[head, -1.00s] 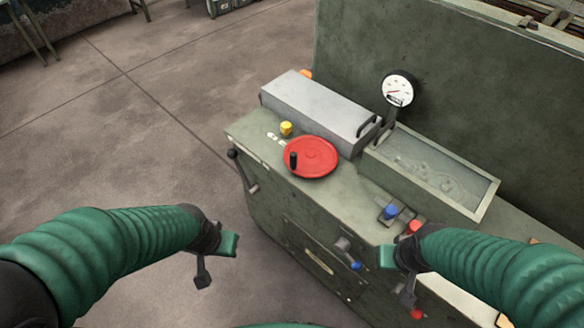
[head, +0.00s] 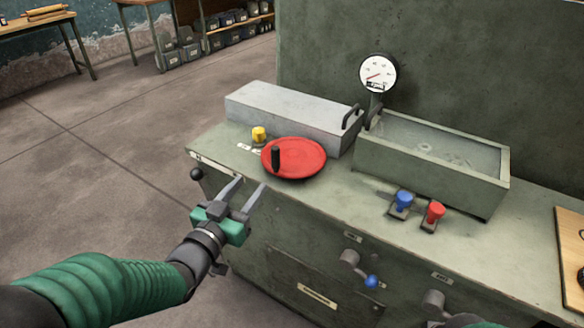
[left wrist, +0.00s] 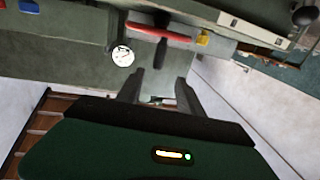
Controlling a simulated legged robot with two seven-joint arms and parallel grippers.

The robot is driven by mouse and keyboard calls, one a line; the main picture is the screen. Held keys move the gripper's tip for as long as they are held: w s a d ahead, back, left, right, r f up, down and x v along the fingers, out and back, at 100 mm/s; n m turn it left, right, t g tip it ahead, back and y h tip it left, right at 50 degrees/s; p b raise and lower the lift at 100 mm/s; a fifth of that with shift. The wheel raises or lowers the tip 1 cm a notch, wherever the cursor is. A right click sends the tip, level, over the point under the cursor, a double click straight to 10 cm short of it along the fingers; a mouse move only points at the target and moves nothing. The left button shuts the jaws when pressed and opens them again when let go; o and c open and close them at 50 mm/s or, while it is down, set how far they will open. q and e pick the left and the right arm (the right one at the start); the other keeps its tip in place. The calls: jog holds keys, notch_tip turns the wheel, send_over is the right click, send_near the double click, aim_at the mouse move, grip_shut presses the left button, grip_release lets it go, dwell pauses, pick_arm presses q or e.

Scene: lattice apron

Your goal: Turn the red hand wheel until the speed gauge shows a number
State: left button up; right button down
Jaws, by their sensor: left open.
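The red hand wheel (head: 300,163) lies flat on the green machine top, with an upright black handle (head: 277,159) at its left side. It shows edge-on in the left wrist view (left wrist: 160,34). The round white speed gauge (head: 378,72) stands on a post behind it; its red needle points to the lower left, and its figures are too small to read. The gauge also shows in the left wrist view (left wrist: 122,56). My left gripper (head: 250,184) is open and empty, in front and left of the wheel, apart from it. My right gripper is not in view.
A yellow knob (head: 259,134) stands behind the wheel. A grey box (head: 290,117) and a shallow tray (head: 428,158) are behind. Blue (head: 403,199) and red (head: 436,211) knobs are to the right. A black-ball lever (head: 197,174) is at the left edge; a blue-ball lever (head: 370,281) is on the front.

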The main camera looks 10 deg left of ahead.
pick_arm(q)
jog(key=w+d+r+p, duration=0.1)
jog(key=d+r+p, duration=0.1)
jog(key=p, duration=0.1)
send_over(282, 164)
jog(key=shift+s+d+f, duration=0.1)
jog(key=shift+s+f, duration=0.15)
jog(key=shift+f, duration=0.6)
jog(key=shift+w, duration=0.3)
jog(key=shift+a, duration=0.45)
jog(key=shift+d, duration=0.3)
jog(key=c, duration=0.9)
grip_shut()
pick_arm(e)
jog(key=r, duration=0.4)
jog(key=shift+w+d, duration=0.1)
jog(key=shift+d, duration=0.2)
pick_arm(q)
jog(key=shift+a, duration=0.1)
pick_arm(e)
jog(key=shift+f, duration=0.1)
